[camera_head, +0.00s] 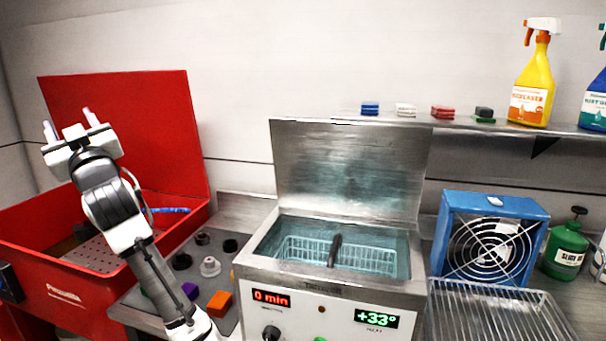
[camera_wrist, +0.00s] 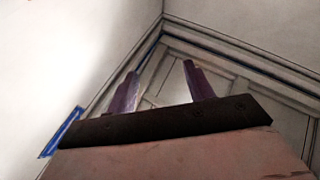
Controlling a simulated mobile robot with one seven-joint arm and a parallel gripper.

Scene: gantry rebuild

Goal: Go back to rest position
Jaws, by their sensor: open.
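My gripper (camera_head: 70,122) is raised at the left in the head view, in front of the open red lid (camera_head: 150,130) of a red parts washer (camera_head: 75,295). Its two fingers point up, stand apart and hold nothing. In the wrist view my gripper (camera_wrist: 160,85) shows two purplish fingers spread apart, with nothing between them. Behind them are pale walls and a corner with frame-like lines. My white and grey arm runs from the lower middle up to the left.
An ultrasonic bath (camera_head: 335,290) with its lid up holds a wire basket (camera_head: 340,252). Right of it are a wire rack (camera_head: 495,305), a blue fan (camera_head: 490,235) and a green can (camera_head: 566,248). A shelf (camera_head: 400,119) holds spray bottles (camera_head: 533,85). Small parts lie on a grey mat (camera_head: 215,265).

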